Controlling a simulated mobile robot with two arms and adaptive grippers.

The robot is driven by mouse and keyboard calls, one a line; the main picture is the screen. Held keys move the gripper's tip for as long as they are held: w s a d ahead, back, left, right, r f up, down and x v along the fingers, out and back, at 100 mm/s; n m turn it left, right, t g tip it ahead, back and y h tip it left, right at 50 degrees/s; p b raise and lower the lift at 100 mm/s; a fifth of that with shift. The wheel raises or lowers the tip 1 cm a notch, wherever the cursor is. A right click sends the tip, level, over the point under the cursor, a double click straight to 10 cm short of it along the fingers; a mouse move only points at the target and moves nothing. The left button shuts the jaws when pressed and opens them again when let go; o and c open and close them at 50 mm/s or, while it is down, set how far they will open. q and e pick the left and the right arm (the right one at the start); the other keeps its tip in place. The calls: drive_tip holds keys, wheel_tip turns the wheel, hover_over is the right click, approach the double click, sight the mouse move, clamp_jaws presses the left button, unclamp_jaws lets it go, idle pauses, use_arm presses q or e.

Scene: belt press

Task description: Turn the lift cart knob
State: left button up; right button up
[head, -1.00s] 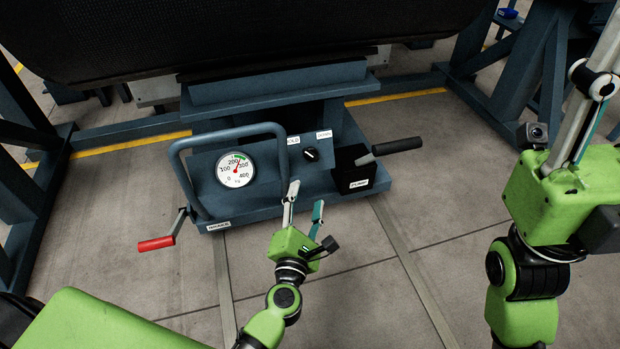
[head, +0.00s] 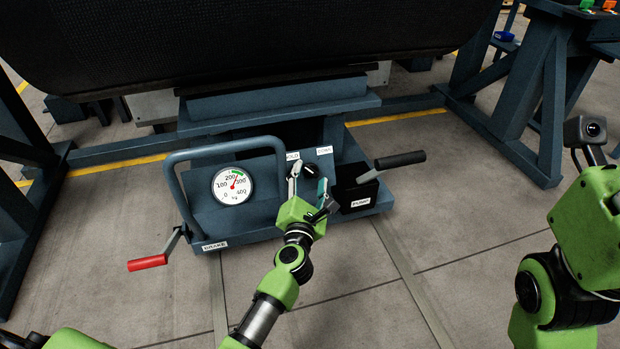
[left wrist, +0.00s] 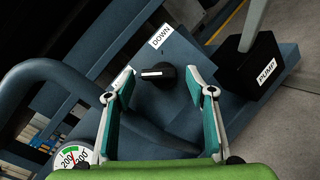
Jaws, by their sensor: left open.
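The lift cart (head: 280,90) stands in the middle of the head view with a sloped control panel. Its black knob (head: 309,170) sits between the HOLD and DOWN labels, partly behind my gripper. My left gripper (head: 308,180) is open and empty, close in front of the panel. Its fingers also show in the left wrist view (left wrist: 156,92). My right arm is at the right edge of the head view; its fingers are out of frame.
A gauge (head: 232,186) and a bent tube handle (head: 172,175) are left of the knob. The black pump box (head: 356,192) with its lever (head: 400,159) is right of it. A red-handled brake crank (head: 148,263) sticks out at lower left. The front floor is clear.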

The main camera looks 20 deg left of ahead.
use_arm(q)
drive_tip(key=shift+w+a, duration=0.15)
drive_tip(key=shift+w, duration=0.45)
drive_tip(key=c, duration=1)
drive_tip(key=shift+c, duration=0.2)
drive_tip(key=shift+r, duration=0.1)
